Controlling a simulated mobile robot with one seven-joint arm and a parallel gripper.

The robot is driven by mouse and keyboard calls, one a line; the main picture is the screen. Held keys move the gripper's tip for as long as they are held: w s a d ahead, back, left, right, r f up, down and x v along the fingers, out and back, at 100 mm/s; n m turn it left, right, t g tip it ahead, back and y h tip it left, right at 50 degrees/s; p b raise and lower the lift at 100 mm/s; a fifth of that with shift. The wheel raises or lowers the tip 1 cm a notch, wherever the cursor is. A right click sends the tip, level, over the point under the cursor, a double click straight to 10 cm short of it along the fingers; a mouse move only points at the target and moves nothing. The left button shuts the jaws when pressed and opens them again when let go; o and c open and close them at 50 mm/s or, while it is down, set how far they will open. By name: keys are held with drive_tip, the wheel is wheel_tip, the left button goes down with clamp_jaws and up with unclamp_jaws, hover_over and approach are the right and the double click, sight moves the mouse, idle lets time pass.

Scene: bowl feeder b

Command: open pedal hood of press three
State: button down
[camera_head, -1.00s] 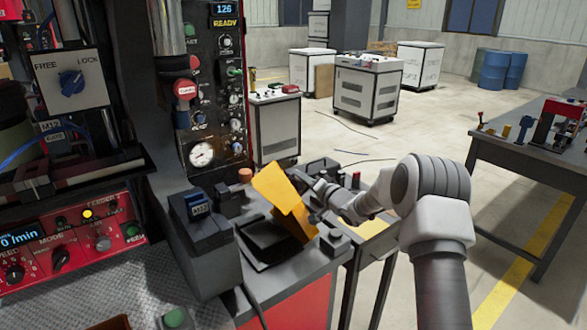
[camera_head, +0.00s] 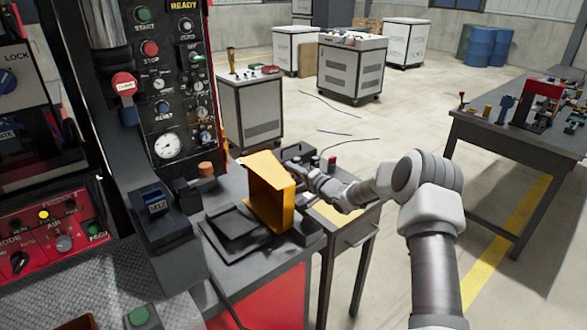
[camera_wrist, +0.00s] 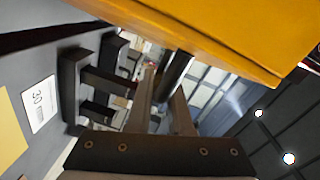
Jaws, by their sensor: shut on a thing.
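The yellow pedal hood (camera_head: 268,190) stands raised, nearly upright, at the right side of a black pedal base (camera_head: 238,228) on the grey bench top. The flat black pedal area is uncovered to its left. My gripper (camera_head: 308,178) is at the hood's right side, behind its edge. In the wrist view the hood (camera_wrist: 215,35) fills the top, close to my gripper fingers (camera_wrist: 170,82). I cannot read which press number this is.
A dark box with a blue label (camera_head: 158,206) stands left of the pedal. Behind it is the control panel (camera_head: 168,110) with a gauge. A side table (camera_head: 345,235) adjoins the bench on the right. Open floor lies beyond, with carts and a workbench (camera_head: 500,135).

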drive_tip(key=shift+s+a+f, duration=0.1)
drive_tip(key=shift+a+f, duration=0.05)
drive_tip(key=shift+a, duration=0.1)
drive_tip(key=c, duration=0.9)
unclamp_jaws()
drive_tip(key=shift+a, duration=0.1)
drive_tip(key=shift+s+d, duration=0.25)
drive_tip(key=shift+d, duration=0.2)
drive_tip(key=v, duration=1.6)
drive_tip(key=shift+s+p, duration=0.3)
drive_tip(key=shift+p, duration=0.05)
